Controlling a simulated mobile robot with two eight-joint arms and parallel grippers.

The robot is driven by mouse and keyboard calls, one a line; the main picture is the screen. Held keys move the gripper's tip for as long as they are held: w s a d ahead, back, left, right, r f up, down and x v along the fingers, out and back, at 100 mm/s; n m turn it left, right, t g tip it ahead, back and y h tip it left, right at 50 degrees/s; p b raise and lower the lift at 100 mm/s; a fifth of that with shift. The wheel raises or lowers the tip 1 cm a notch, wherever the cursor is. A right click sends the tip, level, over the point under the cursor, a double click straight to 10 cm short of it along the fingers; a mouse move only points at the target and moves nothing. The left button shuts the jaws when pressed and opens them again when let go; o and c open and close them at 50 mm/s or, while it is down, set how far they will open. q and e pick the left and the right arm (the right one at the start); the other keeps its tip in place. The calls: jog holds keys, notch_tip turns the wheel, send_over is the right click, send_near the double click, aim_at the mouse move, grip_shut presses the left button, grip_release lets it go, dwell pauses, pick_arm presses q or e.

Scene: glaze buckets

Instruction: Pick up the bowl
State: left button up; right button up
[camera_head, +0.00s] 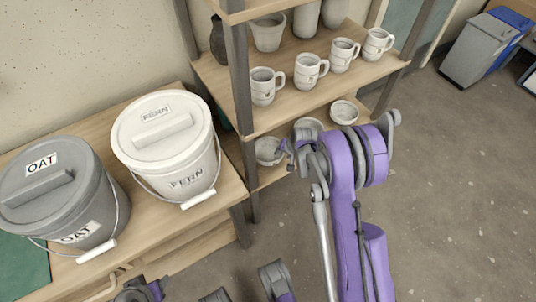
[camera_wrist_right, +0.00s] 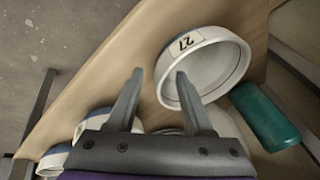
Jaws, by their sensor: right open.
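A white bowl marked 27 (camera_wrist_right: 222,84) sits on the lower shelf board in the right wrist view, its opening facing the camera. In the head view a bowl (camera_head: 268,151) sits at the left end of the lower shelf, probably the same one. My right gripper (camera_head: 288,152) is beside it, and its fingers show in the wrist view (camera_wrist_right: 159,72). They are open and empty. One fingertip overlaps the bowl's inside and the other lies outside its rim in the picture; I cannot tell the depth or any contact. My left gripper is not clearly visible.
Two more bowls (camera_head: 343,112) (camera_head: 308,126) share the lower shelf, the nearer partly behind my right arm. A teal object (camera_wrist_right: 266,116) lies close to the bowl. Mugs (camera_head: 310,71) line the shelf above. Lidded buckets (camera_head: 165,148) (camera_head: 58,190) stand on the left table.

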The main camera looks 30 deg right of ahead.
jog(key=shift+x, duration=1.1)
grip_shut()
dwell(0.5)
